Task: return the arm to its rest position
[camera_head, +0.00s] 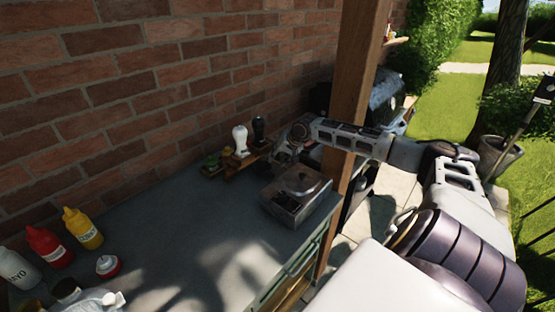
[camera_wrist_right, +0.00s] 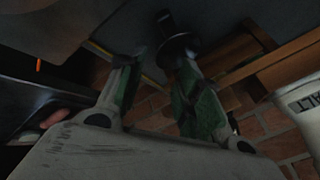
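My right arm (camera_head: 365,143) reaches in from the right, past the wooden post, to the back of the counter.
A white shaker (camera_head: 240,141) and a black shaker (camera_head: 259,130) stand on a wooden rack by the brick wall. The metal box (camera_head: 296,194) sits near the counter's right edge. The post (camera_head: 355,75) is close to my arm. Red (camera_head: 48,245) and yellow (camera_head: 82,228) bottles stand left.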

